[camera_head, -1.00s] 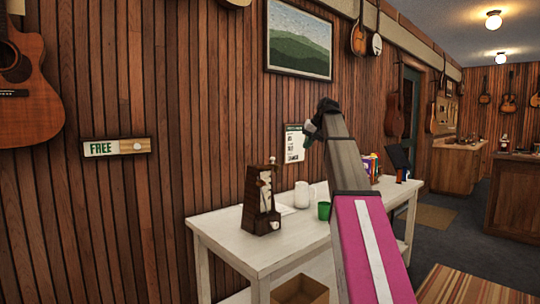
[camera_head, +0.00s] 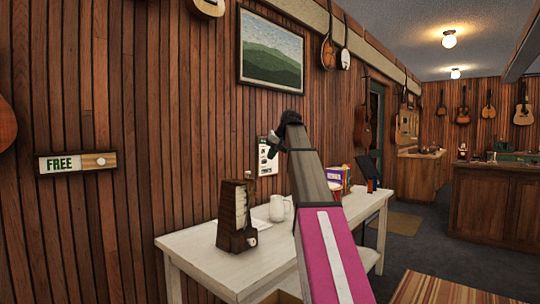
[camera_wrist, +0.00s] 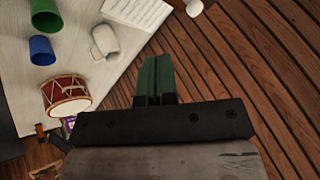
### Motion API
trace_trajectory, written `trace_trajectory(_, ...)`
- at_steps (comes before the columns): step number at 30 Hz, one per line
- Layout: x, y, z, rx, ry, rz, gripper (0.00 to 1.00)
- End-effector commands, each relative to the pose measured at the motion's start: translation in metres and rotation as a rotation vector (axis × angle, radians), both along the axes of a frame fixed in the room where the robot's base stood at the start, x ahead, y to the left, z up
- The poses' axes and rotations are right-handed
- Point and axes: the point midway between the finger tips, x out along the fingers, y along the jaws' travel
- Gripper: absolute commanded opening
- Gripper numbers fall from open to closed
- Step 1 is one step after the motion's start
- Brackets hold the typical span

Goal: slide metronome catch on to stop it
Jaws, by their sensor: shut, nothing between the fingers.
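The dark wooden metronome (camera_head: 233,217) stands upright on the white table (camera_head: 200,262), near its left end. A small pale part (camera_head: 249,176) shows at its upper right; I cannot tell whether this is the catch. My gripper (camera_head: 272,139) is up and to the right of the metronome, apart from it, in front of the wall. In the wrist view its green fingers (camera_wrist: 156,78) are together with nothing between them. A small pale round part (camera_wrist: 194,8) sits at the top edge of the wrist view; I cannot tell what it belongs to.
A white mug (camera_head: 279,208) stands right of the metronome. The wrist view shows a red drum (camera_wrist: 67,95), a blue cup (camera_wrist: 41,50), a green cup (camera_wrist: 46,16) and a paper sheet (camera_wrist: 137,10) on the table. The plank wall (camera_head: 120,200) runs behind the table.

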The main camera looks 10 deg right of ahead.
Motion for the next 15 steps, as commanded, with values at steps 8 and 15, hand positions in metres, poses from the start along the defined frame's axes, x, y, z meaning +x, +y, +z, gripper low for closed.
trace_trajectory(8, 0.022, 0.02, -0.045, 0.0, 0.001, 0.0, 0.0)
trace_trajectory(15, 0.032, 0.048, -0.06, -0.001, -0.001, 0.002, 0.0)
